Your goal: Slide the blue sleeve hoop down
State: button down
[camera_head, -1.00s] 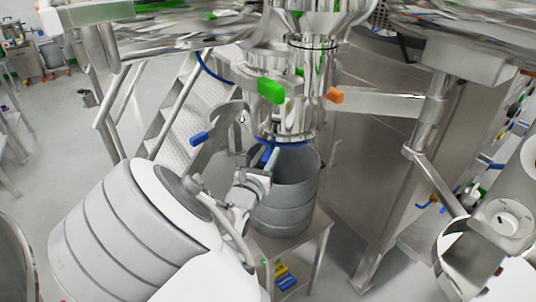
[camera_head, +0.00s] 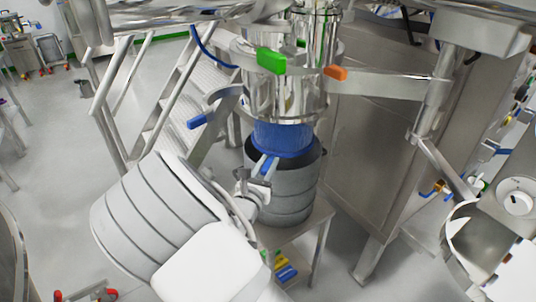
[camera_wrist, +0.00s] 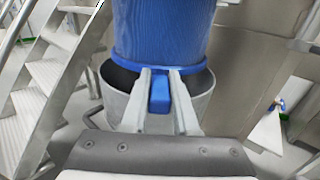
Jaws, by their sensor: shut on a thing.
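The blue sleeve (camera_head: 285,138) hangs below the shiny steel outlet, stretched down to the mouth of the grey ribbed drum. Its hoop (camera_wrist: 213,66) is the blue ring at the sleeve's lower end, just at or above the drum's rim; I cannot tell whether it touches. My gripper (camera_head: 266,166) is shut on the hoop's blue tab (camera_wrist: 159,93), at the drum's near side. In the wrist view the two fingers (camera_wrist: 160,90) flank the tab. The far side of the hoop is hidden behind the sleeve.
The grey drum (camera_head: 287,190) stands on a small steel table (camera_head: 316,222) with colored items beneath. Green (camera_head: 272,62), orange (camera_head: 336,72) and blue (camera_head: 197,122) handles stick out around the outlet. Metal stairs (camera_head: 190,85) are at left, a steel cabinet (camera_head: 370,150) at right.

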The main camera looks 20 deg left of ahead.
jog(key=shift+f, duration=0.95)
jog(key=shift+s, duration=0.1)
jog(key=c, duration=0.7)
grip_release()
jog(key=shift+s, duration=0.15)
jog(key=s, duration=1.1)
jog(key=s+p, duration=0.1)
jog(key=s, duration=0.5)
jog(key=shift+a, duration=0.35)
